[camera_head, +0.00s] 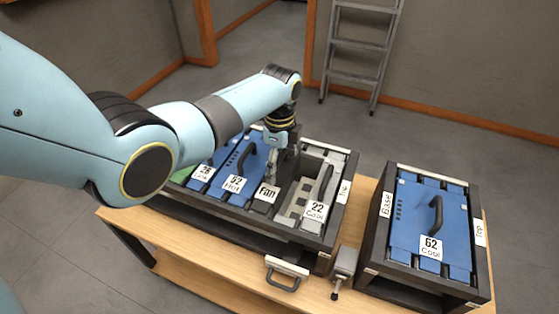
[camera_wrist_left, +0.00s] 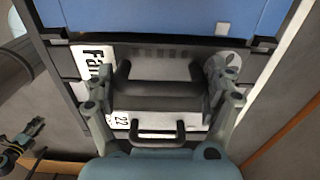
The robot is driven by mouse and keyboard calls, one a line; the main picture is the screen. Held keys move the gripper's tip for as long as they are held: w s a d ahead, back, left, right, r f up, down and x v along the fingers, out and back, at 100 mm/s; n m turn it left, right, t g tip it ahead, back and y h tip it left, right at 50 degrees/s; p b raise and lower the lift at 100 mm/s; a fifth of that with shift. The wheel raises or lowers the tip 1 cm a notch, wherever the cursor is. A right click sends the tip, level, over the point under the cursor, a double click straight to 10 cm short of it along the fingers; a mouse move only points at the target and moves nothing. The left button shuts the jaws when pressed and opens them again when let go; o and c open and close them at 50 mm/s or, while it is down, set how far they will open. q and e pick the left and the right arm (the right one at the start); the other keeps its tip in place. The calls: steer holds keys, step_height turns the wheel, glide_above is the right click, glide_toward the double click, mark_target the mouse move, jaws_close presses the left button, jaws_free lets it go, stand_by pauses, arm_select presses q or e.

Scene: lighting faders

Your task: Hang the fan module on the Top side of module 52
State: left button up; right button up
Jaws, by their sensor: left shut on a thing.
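The fan module, with its "Fan" label (camera_head: 267,193), is between module 52 (camera_head: 236,163) and module 22 (camera_head: 317,194) in the left rack. Module 52 is blue with a black handle and a "52" label. My left gripper (camera_head: 273,170) is above the fan module, pointing down. In the left wrist view the gripper (camera_wrist_left: 162,98) has a finger on each side of a dark handle (camera_wrist_left: 160,85) and is shut on the fan module, beside its label (camera_wrist_left: 96,58). The fingertips are partly hidden in the head view, so whether the module is seated or lifted is unclear.
A "Top" label (camera_head: 345,189) marks the left rack's right wall. A second rack (camera_head: 374,240) holds blue module 62 (camera_head: 430,225). A small grey clamp-like part (camera_head: 343,267) is between the racks. The wooden table (camera_head: 220,267) has bare room in front.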

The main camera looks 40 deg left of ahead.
arm_select(q)
steer(key=shift+w+f, duration=0.1)
steer(key=shift+f, duration=0.2)
steer(key=o, duration=1.5)
steer(key=shift+f, duration=0.15)
step_height(320, 180, up, 12)
steer(key=shift+f, duration=0.1)
step_height(320, 180, up, 7)
steer(key=p, duration=0.8)
steer(key=shift+r, duration=0.2)
